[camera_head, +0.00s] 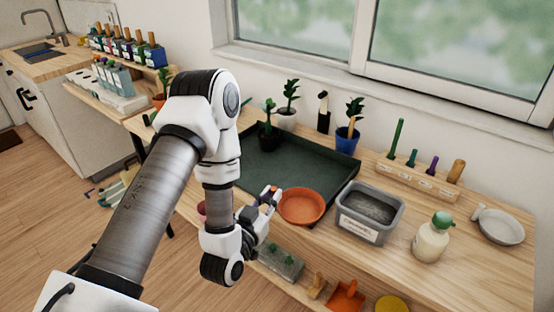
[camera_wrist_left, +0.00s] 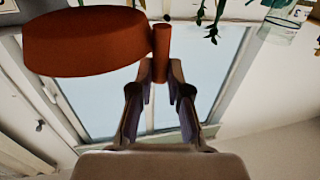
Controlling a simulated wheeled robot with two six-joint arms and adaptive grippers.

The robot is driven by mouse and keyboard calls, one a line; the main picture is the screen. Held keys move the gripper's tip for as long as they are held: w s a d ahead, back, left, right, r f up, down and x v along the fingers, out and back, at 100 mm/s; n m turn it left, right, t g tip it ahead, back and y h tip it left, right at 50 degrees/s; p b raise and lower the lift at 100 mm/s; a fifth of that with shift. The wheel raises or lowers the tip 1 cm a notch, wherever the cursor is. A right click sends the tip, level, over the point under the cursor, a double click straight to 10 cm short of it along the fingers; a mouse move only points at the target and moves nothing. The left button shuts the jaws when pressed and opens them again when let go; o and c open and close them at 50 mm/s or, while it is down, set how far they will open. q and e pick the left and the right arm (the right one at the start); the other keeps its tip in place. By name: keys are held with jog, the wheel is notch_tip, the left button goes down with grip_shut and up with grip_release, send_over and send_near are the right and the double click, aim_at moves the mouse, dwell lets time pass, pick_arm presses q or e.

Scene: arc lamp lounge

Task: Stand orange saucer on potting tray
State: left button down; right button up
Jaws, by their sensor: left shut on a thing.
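The orange saucer (camera_head: 301,205) is round and shallow and sits over the front right corner of the potting tray in the head view. The potting tray (camera_head: 296,158) is dark green, flat and rimmed, and lies on the wooden bench. My left gripper (camera_head: 270,196) is at the saucer's left side. In the left wrist view, its fingers (camera_wrist_left: 161,75) are closed on a short orange peg beside the saucer's rim (camera_wrist_left: 85,42). Whether the saucer touches the tray is unclear. My left arm hides the tray's left part. My right gripper is not in view.
A grey bin (camera_head: 369,213) stands right of the tray, with a white bottle (camera_head: 431,238) beyond it. A wooden peg rack (camera_head: 417,180) and a blue plant pot (camera_head: 346,139) are behind. A dark potted plant (camera_head: 268,135) is at the tray's back left. The tray's middle is bare.

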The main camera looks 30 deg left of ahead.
pick_arm(q)
jog(key=w+a, duration=0.2)
jog(key=w, duration=0.2)
jog(key=w+a+f+p, duration=0.1)
jog(key=w+a, duration=0.2)
jog(key=w, duration=0.1)
jog(key=w+a+p, duration=0.1)
jog(key=w+a, duration=0.1)
jog(key=w, duration=0.2)
jog(key=shift+w+a+f, duration=0.15)
jog(key=shift+w+a, duration=0.15)
jog(key=shift+w, duration=0.05)
notch_tip(320, 180, down, 3)
jog(key=shift+w+a+f+p, duration=0.1)
jog(key=shift+p, duration=0.4)
jog(key=shift+w+f, duration=0.1)
jog(key=shift+f, duration=0.3)
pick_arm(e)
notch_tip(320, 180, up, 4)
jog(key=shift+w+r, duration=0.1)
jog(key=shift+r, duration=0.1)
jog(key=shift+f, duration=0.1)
pick_arm(q)
jog(key=shift+f, duration=0.1)
jog(key=c, duration=1.1)
grip_release()
